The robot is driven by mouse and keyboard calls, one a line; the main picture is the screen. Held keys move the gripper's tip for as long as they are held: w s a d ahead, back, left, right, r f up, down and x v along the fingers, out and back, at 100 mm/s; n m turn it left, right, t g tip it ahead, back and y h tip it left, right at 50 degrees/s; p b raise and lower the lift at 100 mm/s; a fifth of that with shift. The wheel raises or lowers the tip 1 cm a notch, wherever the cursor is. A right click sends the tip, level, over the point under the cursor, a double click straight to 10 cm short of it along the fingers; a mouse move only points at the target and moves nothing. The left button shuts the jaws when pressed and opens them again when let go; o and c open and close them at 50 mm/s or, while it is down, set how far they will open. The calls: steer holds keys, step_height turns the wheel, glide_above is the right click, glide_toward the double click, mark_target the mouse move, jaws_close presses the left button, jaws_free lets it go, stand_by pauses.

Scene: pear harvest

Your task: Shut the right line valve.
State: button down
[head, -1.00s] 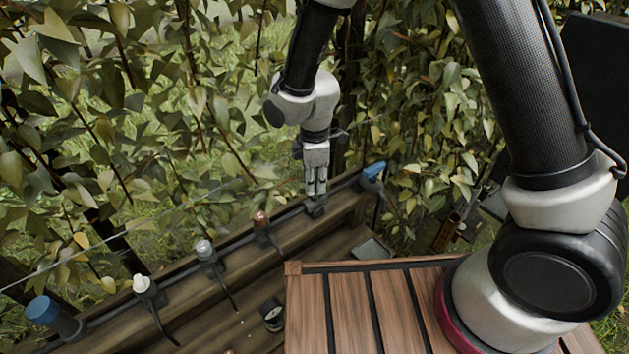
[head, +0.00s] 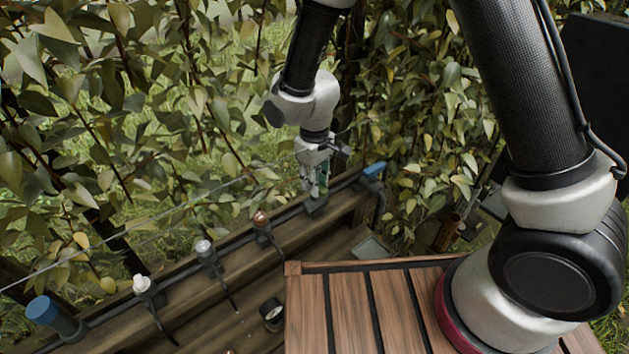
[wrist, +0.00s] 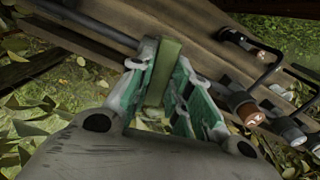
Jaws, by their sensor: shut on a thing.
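The right line valve (head: 316,206) sits on the black pipe at its right part, just left of the blue end piece. My gripper (head: 313,189) points down onto it, with its fingers at the valve. In the wrist view, an olive-green flat handle (wrist: 166,66) stands between the green-padded fingers (wrist: 160,90). The fingers are shut on this handle, which lies roughly along the gripper's length. The lower part of the valve is mostly hidden by the fingers, so I cannot tell its exact angle to the pipe.
Copper-topped (head: 261,220), silver-topped (head: 204,248) and white-topped (head: 141,285) fittings line the pipe to the left. Blue end pieces stand at left (head: 42,311) and right (head: 374,170). Leafy branches crowd behind the gripper.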

steer(key=shift+m, duration=1.1)
steer(key=c, duration=1.3)
jaws_free()
steer(key=shift+r, duration=0.1)
step_height(320, 180, up, 12)
steer(key=shift+f, duration=0.1)
